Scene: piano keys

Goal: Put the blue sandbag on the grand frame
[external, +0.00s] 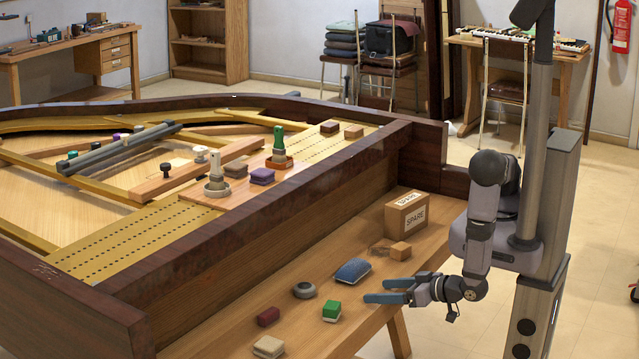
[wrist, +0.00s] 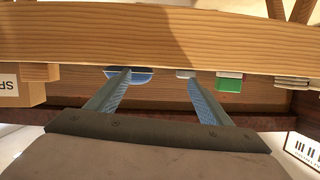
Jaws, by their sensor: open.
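The blue sandbag (external: 352,270) lies on the wooden bench beside the piano. My gripper (external: 379,291) is open and empty near the bench's edge, just to the right of the sandbag and apart from it. In the wrist view the sandbag (wrist: 140,77) shows partly behind one finger of my gripper (wrist: 156,75). The grand frame (external: 135,231) is the gold, perforated metal plate inside the dark-rimmed piano, to the left of and beyond the bench.
On the bench are a grey ring (external: 304,290), a green-topped block (external: 331,310), a dark red block (external: 268,316), a beige block (external: 268,346), a small wooden block (external: 400,250) and a SPARE box (external: 407,214). The piano's dark rim (external: 215,262) stands between bench and frame.

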